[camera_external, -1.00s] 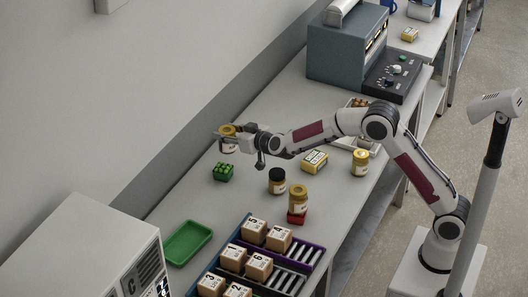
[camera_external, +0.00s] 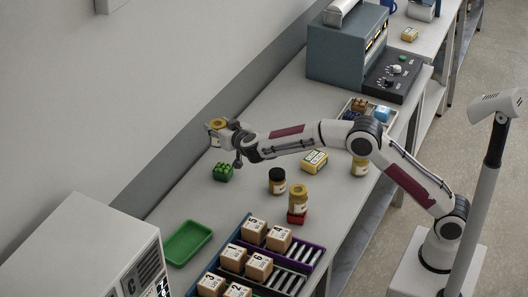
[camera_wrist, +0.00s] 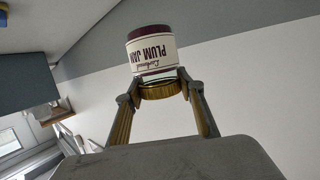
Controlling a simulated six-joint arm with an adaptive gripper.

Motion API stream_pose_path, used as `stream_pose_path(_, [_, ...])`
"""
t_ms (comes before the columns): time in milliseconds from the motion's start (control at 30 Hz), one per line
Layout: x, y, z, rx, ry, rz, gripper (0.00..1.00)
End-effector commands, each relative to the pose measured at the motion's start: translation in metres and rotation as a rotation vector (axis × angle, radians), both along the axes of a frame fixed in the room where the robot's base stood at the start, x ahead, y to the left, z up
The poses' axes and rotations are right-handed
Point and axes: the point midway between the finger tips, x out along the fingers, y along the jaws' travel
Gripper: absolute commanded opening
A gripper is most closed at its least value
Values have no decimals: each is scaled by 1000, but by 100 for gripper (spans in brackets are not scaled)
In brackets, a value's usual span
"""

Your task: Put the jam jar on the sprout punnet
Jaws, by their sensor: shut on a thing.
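The jam jar (camera_wrist: 152,55) has a gold lid and a white label reading "PLUM JAM", upside down in the wrist view. My gripper (camera_wrist: 160,86) is shut on it at the lid. In the external view the jar (camera_external: 216,126) hangs in the air from my gripper (camera_external: 222,131). The sprout punnet (camera_external: 222,173), a small green box with green sprouts, stands on the bench, lower in the picture than the jar and apart from it. The punnet is not seen in the wrist view.
A dark-lidded jar (camera_external: 277,181), a gold-lidded jar on a red punnet (camera_external: 298,217), another gold-lidded jar (camera_external: 360,166) and a yellow box (camera_external: 314,161) stand to the right. A green tray (camera_external: 187,242) and racks of numbered boxes (camera_external: 258,267) are nearer the front.

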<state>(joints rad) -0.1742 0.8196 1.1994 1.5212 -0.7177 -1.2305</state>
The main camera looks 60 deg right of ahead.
Motion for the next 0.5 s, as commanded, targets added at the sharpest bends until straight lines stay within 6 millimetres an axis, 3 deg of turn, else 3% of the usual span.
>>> stream_pose_path(500, [-6, -10, 0, -2, -4, -15, 6])
